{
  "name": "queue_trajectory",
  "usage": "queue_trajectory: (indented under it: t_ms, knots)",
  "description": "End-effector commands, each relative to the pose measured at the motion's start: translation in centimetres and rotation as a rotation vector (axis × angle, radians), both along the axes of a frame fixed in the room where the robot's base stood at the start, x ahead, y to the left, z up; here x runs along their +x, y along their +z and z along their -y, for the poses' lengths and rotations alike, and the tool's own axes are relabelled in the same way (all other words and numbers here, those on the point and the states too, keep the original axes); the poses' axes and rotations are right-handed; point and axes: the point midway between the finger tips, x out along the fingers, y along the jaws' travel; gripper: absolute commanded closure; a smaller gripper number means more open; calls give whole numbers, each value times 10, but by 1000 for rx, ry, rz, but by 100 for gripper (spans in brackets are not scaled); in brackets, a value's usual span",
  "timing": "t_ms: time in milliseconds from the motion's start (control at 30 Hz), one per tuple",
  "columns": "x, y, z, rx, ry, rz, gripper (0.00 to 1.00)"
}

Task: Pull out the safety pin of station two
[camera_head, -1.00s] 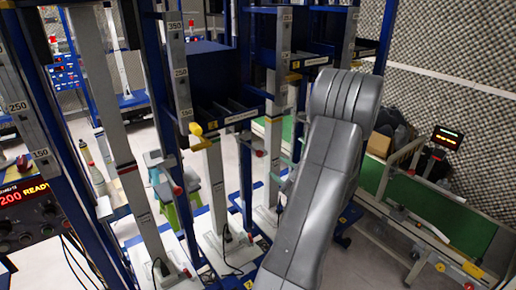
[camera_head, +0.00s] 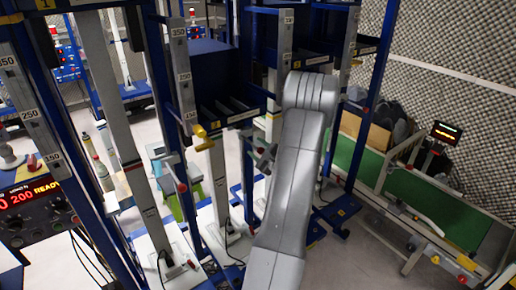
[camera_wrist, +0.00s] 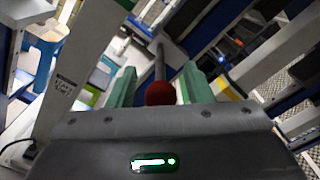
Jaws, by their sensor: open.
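In the wrist view a red ball knob (camera_wrist: 159,93) on a thin grey rod (camera_wrist: 160,62) sits between the green fingers of my gripper (camera_wrist: 159,74). The fingers stand open, with a visible gap on both sides of the knob. I cannot tell for certain whether this is the safety pin of station two. In the head view my gripper (camera_head: 264,157) is small and partly hidden by my grey arm, beside the blue and grey station frames. A yellow knob (camera_head: 201,132) sits on a frame to its left.
Upright station columns (camera_head: 187,90) crowd the left and middle. A control box with a red display (camera_head: 30,195) stands at far left. A green conveyor (camera_head: 410,195) with a small display (camera_head: 446,132) lies at right. Pale floor (camera_head: 340,262) is open at lower right.

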Motion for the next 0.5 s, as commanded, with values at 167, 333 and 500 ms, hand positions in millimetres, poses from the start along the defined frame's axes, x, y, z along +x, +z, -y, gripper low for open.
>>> queue_trajectory:
  t_ms: [167, 333, 500]
  knots:
    - [0, 0, 0, 0, 0, 0, 60]
    - [0, 0, 0, 0, 0, 0, 93]
    - [0, 0, 0, 0, 0, 0, 100]
